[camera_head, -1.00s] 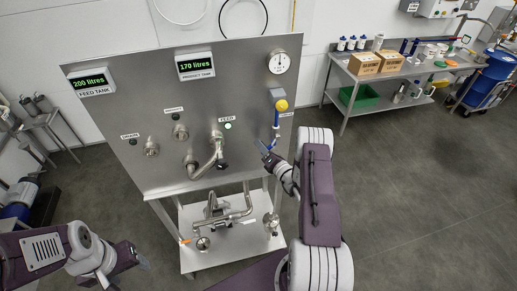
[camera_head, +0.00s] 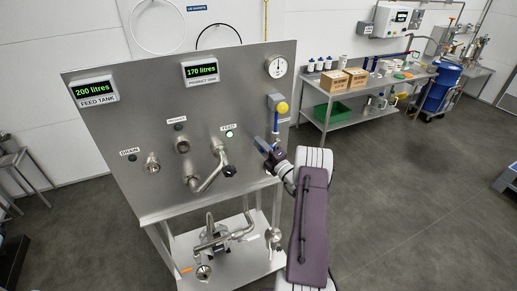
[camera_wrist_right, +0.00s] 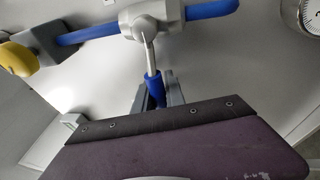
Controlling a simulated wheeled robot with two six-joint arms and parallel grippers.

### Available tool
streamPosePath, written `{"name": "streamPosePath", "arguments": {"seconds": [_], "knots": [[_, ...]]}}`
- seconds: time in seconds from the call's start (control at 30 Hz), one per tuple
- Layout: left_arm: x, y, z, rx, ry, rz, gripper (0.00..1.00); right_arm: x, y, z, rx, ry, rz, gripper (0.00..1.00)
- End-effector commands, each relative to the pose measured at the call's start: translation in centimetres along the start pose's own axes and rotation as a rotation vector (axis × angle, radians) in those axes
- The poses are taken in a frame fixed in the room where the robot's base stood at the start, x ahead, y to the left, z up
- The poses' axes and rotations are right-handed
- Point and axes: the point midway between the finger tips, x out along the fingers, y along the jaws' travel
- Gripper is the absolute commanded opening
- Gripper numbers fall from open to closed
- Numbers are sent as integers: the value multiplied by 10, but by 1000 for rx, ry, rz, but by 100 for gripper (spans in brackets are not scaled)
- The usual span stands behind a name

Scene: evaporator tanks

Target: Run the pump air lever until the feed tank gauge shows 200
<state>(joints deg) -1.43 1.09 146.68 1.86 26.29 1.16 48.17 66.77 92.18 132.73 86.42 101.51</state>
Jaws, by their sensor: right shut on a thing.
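The feed tank gauge (camera_head: 94,91) at the upper left of the steel panel reads 200 litres in green digits. The pump air lever has a blue grip (camera_wrist_right: 155,90) on a pale metal stem, below a grey valve body (camera_wrist_right: 150,18) on a blue air line. My right gripper (camera_wrist_right: 155,98) is shut on the lever's blue grip; its jaws are partly hidden by my wrist. In the head view this gripper (camera_head: 268,150) is at the panel's right side, below the yellow knob (camera_head: 282,107). My left gripper is out of view.
The product tank gauge (camera_head: 201,71) reads 170 litres. A round dial (camera_head: 276,67) is at the panel's top right. A bent steel pipe (camera_head: 212,170) sticks out of the panel under the lit FEED lamp (camera_head: 229,133).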

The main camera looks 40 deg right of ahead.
Motion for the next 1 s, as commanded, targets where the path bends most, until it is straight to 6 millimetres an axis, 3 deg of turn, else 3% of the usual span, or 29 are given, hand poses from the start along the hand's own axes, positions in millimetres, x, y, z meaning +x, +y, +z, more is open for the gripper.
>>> {"name": "streamPosePath", "arguments": {"seconds": [0.6, 0.63, 0.7, 1.0], "knots": [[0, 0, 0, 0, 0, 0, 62, 1, 4, 2, 39, -12, 13, 0], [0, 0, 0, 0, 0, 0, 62, 1, 4, 2, 39, -12, 13, 21], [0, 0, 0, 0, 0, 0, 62, 1, 4, 2, 39, -12, 12, 37], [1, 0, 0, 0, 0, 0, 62, -1, 2, 1, 40, -10, 9, 37]]}}
